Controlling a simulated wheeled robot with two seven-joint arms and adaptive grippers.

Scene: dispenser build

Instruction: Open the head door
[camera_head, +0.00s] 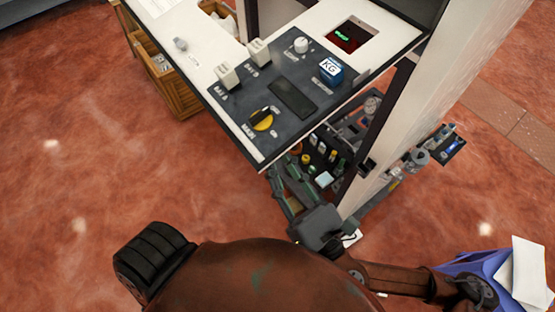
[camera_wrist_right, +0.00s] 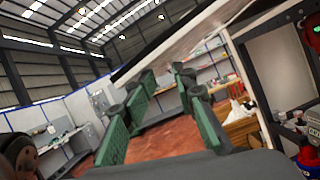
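The dispenser's head has a dark control panel (camera_head: 290,93) with white switches, a yellow knob (camera_head: 262,121) and a blue KG block (camera_head: 331,70), framed by a white surface. I cannot tell which part is the head door. My right gripper (camera_head: 287,187) is just below the panel's near corner, partly hidden under its edge. In the right wrist view its green fingers (camera_wrist_right: 162,88) stand apart with nothing between them. A white panel edge (camera_wrist_right: 190,35) slants above the fingertips; I cannot tell if they touch. My left gripper is not in view.
A white post (camera_head: 440,100) rises right of the panel. Below are shelves of small parts (camera_head: 325,160). A wooden crate (camera_head: 172,88) stands behind left. A purple bin (camera_head: 475,265) with white sheets is at lower right. The red floor at left is clear.

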